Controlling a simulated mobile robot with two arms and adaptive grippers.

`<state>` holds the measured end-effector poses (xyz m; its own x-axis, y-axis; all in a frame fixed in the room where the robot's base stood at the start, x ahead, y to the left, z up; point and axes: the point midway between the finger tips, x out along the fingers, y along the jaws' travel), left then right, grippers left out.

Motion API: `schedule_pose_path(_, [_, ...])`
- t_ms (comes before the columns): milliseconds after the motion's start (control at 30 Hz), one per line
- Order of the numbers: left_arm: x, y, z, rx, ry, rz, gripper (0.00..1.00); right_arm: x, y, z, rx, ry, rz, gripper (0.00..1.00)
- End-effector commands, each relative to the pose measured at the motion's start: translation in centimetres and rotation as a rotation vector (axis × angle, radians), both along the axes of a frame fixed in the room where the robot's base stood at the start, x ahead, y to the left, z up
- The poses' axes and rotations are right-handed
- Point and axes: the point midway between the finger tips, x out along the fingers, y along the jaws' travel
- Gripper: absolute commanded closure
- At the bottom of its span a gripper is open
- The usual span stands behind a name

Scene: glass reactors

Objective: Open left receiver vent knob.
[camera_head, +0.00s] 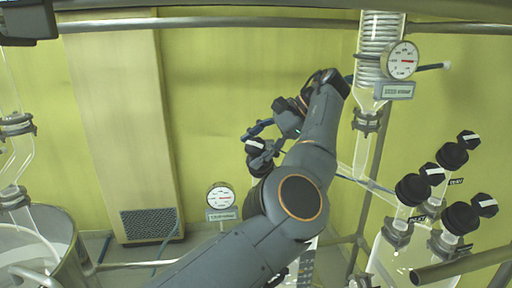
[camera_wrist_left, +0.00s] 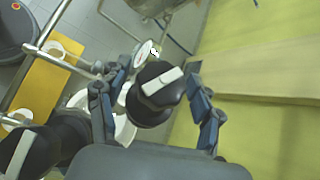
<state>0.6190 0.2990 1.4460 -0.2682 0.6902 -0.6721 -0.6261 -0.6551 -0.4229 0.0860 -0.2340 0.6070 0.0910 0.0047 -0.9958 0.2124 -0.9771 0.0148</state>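A black vent knob with a white bar (camera_wrist_left: 162,82) lies between the fingers of my left gripper (camera_wrist_left: 158,70) in the left wrist view. The blue-grey fingers stand apart on either side of it, with a gap at the right; whether the left finger touches it I cannot tell. In the head view the left gripper (camera_head: 263,138) is beside the black knob (camera_head: 254,146), at the end of my arm reaching up from the bottom. My arm hides much of the glassware below this knob. My right gripper does not show.
Another black knob (camera_wrist_left: 30,150) is at lower left in the wrist view. In the head view a round gauge (camera_head: 220,196) stands left of my arm. Several black knobs (camera_head: 412,188) top glassware at right, near a second gauge (camera_head: 400,60). A metal rail (camera_head: 200,22) crosses the top.

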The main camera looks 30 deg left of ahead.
Motion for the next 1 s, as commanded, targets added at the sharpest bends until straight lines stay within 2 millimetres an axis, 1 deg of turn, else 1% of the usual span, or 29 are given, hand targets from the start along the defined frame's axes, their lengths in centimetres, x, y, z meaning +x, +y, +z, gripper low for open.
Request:
schedule_pose_path(200, [0.02,0.0,0.11,0.001,-0.002,-0.001,0.31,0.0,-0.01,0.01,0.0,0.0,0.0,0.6])
schedule_pose_path(300, [0.02,0.0,0.13,0.0,-0.003,-0.001,0.31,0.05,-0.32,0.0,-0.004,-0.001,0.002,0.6])
schedule_pose_path(567, [0.04,-0.02,0.09,0.009,-0.002,-0.013,0.31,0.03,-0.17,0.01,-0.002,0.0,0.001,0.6])
schedule_pose_path(1000, [0.01,0.01,0.04,0.078,0.008,-0.124,0.31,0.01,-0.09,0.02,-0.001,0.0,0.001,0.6])
